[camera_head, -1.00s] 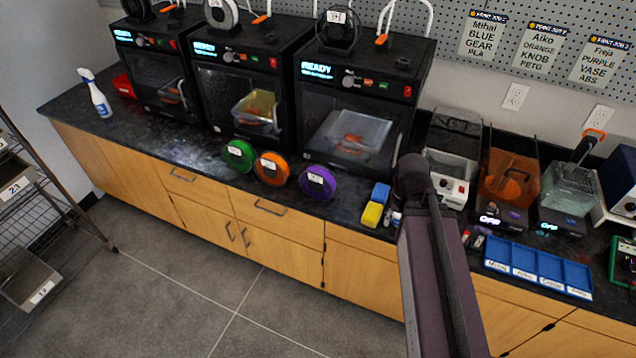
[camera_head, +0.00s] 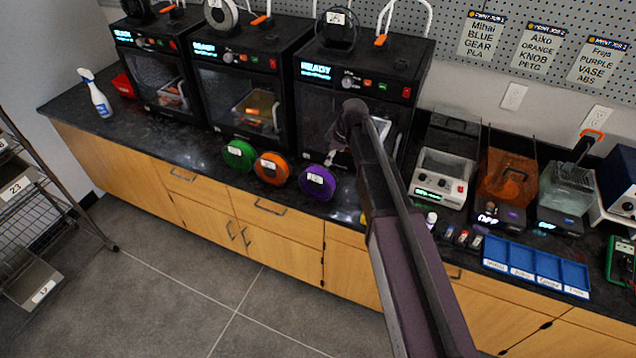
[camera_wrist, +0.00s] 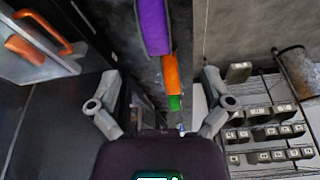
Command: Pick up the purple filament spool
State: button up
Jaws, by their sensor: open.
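The purple filament spool (camera_head: 317,182) stands on the black counter at its front edge, in front of the right-hand printer, with a white label on its face. In the wrist view the purple spool (camera_wrist: 153,27) shows at the top, edge-on, beyond my fingertips and between their lines. My gripper (camera_wrist: 172,76) is open and empty, its two fingers spread wide. In the head view my gripper (camera_head: 337,152) is mostly hidden by my arm, close above and right of the purple spool; I cannot see contact.
An orange spool (camera_head: 271,168) and a green spool (camera_head: 238,155) stand left of the purple one. Three printers line the wall; the right-hand printer (camera_head: 340,75) is close behind. A blue sorting tray (camera_head: 536,268) and several machines are to the right.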

aim_at(320, 170)
jog(key=shift+w+a+r+n, duration=0.1)
jog(key=shift+w+a+n, duration=0.4)
jog(key=shift+w+a, duration=0.45)
jog(key=shift+s, duration=0.15)
jog(key=b+x, duration=0.5)
jog(key=shift+f, duration=0.2)
jog(key=shift+b+x, duration=1.6)
jog(key=shift+a, duration=0.15)
jog(key=shift+b+x, duration=2.45)
jog(key=shift+x, duration=0.15)
jog(key=shift+a+r, duration=0.1)
